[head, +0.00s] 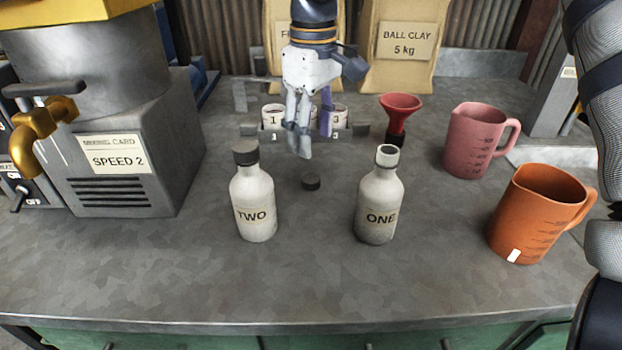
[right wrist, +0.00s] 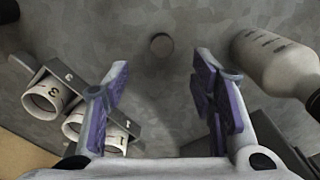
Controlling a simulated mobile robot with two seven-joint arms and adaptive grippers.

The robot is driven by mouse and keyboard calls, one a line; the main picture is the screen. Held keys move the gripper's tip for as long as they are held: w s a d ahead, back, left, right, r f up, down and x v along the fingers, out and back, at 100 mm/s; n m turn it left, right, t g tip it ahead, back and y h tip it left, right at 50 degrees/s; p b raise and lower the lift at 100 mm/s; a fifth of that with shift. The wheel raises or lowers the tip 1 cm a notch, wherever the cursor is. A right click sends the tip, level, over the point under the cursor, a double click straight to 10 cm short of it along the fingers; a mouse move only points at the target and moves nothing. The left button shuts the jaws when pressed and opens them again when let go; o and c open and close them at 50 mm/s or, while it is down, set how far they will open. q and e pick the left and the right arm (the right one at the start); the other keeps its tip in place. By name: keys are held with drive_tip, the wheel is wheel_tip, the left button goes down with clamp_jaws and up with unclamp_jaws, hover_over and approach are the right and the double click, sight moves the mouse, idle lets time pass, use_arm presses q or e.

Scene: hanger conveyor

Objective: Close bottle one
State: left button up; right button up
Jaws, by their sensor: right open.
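Bottle one (head: 379,205) stands upright on the bench in the head view, a pale bottle labelled ONE with a bare, open mouth. A small dark cap (head: 311,182) lies on the bench between the two bottles. In the right wrist view the cap (right wrist: 161,45) lies ahead of the gap between my fingers. My right gripper (head: 305,140) is open and empty, above the bench and behind the cap. Its two purple-padded fingers (right wrist: 165,78) are spread apart. Bottle two (head: 254,203), labelled TWO, stands to the left with a dark cap on. My left gripper is not in view.
Numbered cups (head: 272,116) stand in a rack behind my right gripper. A red funnel (head: 400,112), a pink jug (head: 474,142) and an orange jug (head: 532,215) stand right. A grey mixer (head: 130,165) fills the left. The front bench is clear.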

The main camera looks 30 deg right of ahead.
sight(311, 178)
drive_tip(key=shift+f, duration=1.65)
wheel_tip(311, 178, down, 5)
drive_tip(key=shift+a+f, duration=0.1)
drive_tip(key=shift+a, duration=0.05)
drive_tip(key=c, duration=0.8)
